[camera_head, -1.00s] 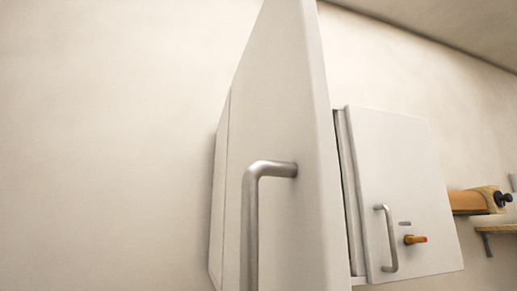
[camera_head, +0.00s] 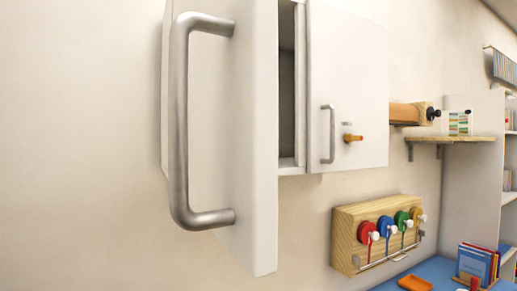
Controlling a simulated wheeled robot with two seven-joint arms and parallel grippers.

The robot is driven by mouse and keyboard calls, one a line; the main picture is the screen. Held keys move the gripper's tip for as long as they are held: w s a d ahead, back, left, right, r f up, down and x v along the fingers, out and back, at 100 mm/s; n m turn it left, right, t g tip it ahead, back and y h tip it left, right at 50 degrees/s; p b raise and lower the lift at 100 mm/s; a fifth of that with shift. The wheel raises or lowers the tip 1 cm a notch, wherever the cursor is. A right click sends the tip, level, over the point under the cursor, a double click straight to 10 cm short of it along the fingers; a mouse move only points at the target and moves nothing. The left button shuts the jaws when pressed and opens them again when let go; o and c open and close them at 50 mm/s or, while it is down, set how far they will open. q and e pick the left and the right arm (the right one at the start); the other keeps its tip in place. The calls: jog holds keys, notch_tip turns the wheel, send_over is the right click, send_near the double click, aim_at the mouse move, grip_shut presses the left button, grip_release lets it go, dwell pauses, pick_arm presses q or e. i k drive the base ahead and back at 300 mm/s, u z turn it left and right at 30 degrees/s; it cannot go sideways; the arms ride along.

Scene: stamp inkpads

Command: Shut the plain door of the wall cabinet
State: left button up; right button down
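The wall cabinet hangs on the cream wall. Its plain door (camera_head: 255,130) stands open toward me at the left, with a large metal bar handle (camera_head: 180,120) on its face. A dark gap shows the cabinet's inside (camera_head: 287,90) between this door and the other one. The other door (camera_head: 350,90) looks shut; it has a smaller bar handle (camera_head: 328,135) and an orange-brown latch or key (camera_head: 352,138). Neither of my grippers is in view.
A wooden block with red, blue, green and yellow round pieces (camera_head: 380,230) is on the wall below. A wooden shelf (camera_head: 450,140) and a white bookcase (camera_head: 470,180) stand at the right. A blue surface (camera_head: 435,272) holds books (camera_head: 474,263) and an orange tray (camera_head: 414,283).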

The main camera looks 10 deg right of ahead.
aim_at(223, 102)
jog(key=z, duration=2.5)
jog(key=k, duration=1.2)
jog(key=u, duration=2.45)
jog(key=k, duration=0.25)
jog(key=u, duration=0.05)
